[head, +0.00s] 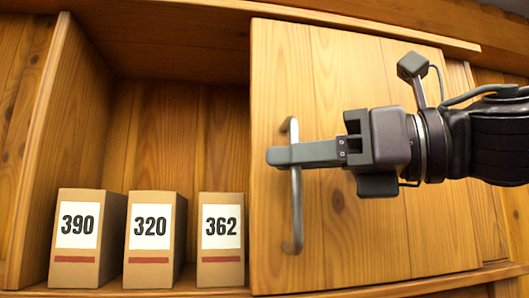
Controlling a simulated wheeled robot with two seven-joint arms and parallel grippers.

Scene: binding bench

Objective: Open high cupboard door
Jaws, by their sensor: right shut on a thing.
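The wooden cupboard door (353,236) fills the right half of the head view, to the right of an uncovered shelf space. A grey vertical bar handle (294,228) is fixed near the door's left edge. My right gripper (285,156) comes in from the right and is shut on the handle a little above its middle. Its fingers lie across the bar and hide a short part of it. My left gripper is not in view.
Three cardboard boxes labelled 390 (78,226), 320 (150,228) and 362 (221,227) stand side by side on the shelf left of the door. A wooden upright panel (62,130) bounds the space at left. The shelf's upper part is empty.

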